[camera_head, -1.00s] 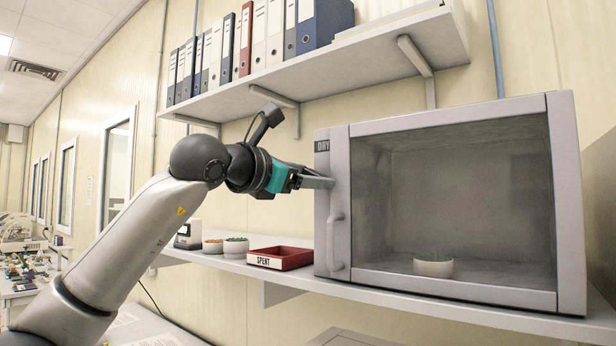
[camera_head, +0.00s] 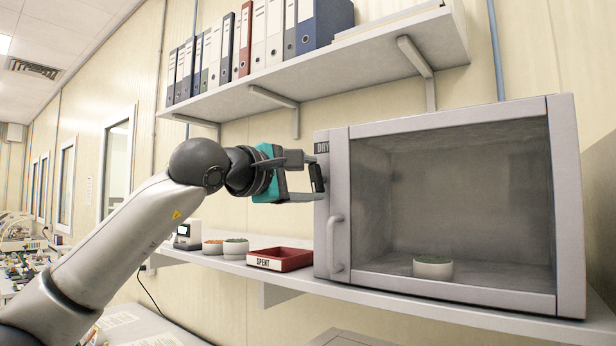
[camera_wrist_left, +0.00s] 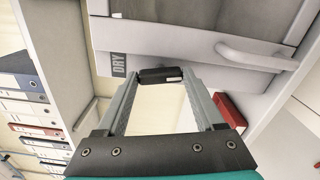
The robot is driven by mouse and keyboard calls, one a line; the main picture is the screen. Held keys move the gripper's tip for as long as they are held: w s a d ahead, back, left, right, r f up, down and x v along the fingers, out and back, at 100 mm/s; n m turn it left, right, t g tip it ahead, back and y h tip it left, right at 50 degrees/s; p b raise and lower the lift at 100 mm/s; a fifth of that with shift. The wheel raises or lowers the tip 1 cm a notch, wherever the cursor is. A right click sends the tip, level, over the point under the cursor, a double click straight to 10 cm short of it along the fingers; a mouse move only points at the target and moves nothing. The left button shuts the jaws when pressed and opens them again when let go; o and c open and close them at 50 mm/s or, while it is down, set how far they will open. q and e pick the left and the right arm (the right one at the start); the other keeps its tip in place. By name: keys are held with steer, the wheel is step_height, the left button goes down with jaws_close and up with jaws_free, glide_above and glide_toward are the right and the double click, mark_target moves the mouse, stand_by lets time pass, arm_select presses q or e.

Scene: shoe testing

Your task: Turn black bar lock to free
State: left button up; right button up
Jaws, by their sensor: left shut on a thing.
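The black bar lock (camera_head: 317,177) is a short dark bar at the left edge of the grey DRY cabinet (camera_head: 450,115), just below the label. My left gripper (camera_head: 309,176) reaches it from the left, with one finger above and one below. In the left wrist view the black bar lock (camera_wrist_left: 160,75) lies across the gap between the fingertips of my left gripper (camera_wrist_left: 162,78), which is shut on it. The bar stands nearly upright in the head view. The cabinet door looks closed, with its handle (camera_head: 336,243) below the lock. My right gripper is out of view.
A red SPENT tray (camera_head: 281,258) and small white bowls (camera_head: 236,247) stand on the shelf left of the cabinet. A white bowl (camera_head: 433,267) sits inside the cabinet. A shelf of binders (camera_head: 260,40) hangs above. The wall space around my left arm is open.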

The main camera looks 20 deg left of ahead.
arm_select(q)
steer(key=shift+m, duration=1.1)
steer(key=o, duration=1.4)
steer(key=b+v, duration=0.5)
steer(key=v, duration=1)
steer(key=shift+s, duration=0.2)
